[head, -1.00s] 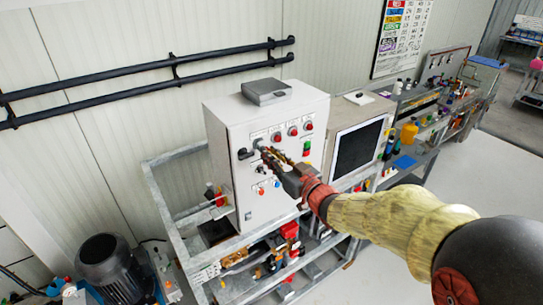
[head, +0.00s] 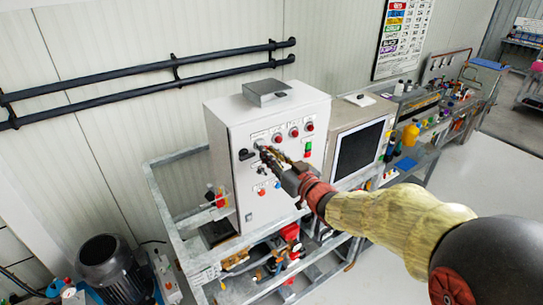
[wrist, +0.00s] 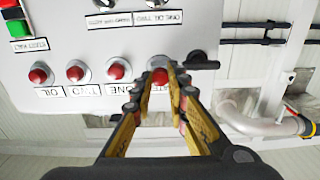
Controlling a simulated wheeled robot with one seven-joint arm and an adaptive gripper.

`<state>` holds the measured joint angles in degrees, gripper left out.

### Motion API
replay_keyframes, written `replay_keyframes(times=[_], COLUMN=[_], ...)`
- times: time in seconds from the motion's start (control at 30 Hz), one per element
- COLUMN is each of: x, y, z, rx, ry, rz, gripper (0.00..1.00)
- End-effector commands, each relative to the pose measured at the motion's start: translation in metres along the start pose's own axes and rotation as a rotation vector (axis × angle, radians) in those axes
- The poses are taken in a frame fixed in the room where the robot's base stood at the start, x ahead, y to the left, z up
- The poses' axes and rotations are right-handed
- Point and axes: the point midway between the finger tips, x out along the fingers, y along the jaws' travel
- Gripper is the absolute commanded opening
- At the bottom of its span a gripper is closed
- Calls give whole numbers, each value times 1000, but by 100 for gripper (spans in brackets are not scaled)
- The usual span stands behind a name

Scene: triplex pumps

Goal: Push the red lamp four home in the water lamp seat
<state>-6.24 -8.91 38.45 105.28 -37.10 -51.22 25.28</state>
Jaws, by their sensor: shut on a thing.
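The red lamp four (wrist: 160,76) sits between my fingertips, at the right end of the lamp row in the wrist view. My gripper (wrist: 161,82) is shut on it, close against the panel. A label partly hidden by the fingers, showing letters like "ATE", lies beside it. The water lamp seat is hidden behind the lamp and fingers, so I cannot tell how deep the lamp sits. In the head view my gripper (head: 264,150) reaches the upper left of the white cabinet's front (head: 250,195), and the lamp is mostly covered.
Three other red lamps, labelled ONE (wrist: 117,69), TWO (wrist: 77,71) and OIL (wrist: 40,73), stand in the same row. A black rotary handle (wrist: 202,61) is close beside my fingers. A monitor (head: 358,148) stands right of the cabinet. Open floor lies at right.

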Motion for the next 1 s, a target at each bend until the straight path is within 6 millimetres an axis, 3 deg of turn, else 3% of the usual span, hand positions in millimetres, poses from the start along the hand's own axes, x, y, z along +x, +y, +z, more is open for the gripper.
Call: replay_keyframes(times=[1.0], x=[23], y=[0], z=[0], rx=[0], ry=[1], rz=[-1], gripper=[0])
